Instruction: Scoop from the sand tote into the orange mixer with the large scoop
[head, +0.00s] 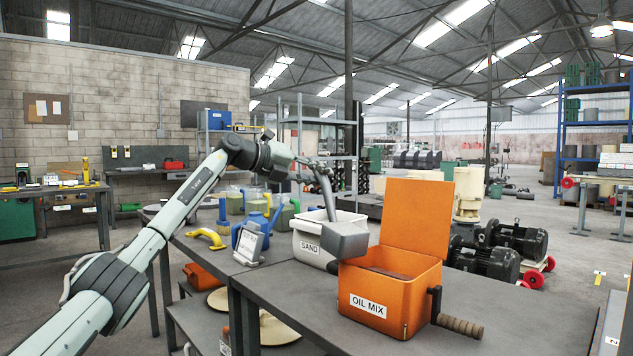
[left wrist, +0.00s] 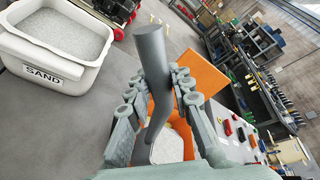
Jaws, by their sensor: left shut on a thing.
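My left gripper (head: 308,165) is shut on the grey handle of the large scoop (head: 343,241). The scoop's square bowl hangs low, between the white sand tote (head: 309,257) and the orange mixer (head: 418,298), near the mixer's left rim. Whether it touches the rim I cannot tell. The left wrist view shows the fingers (left wrist: 155,88) around the handle and pale sand in the scoop's bowl (left wrist: 168,146). In that view the sand tote (left wrist: 45,74) holds sand at upper left. The mixer's lid (head: 418,212) stands open. My right gripper is not in view.
The mixer's crank handle (head: 460,325) sticks out at right. The dark table (head: 310,290) is bare in front of the tote. Motors (head: 500,250) stand behind the mixer.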

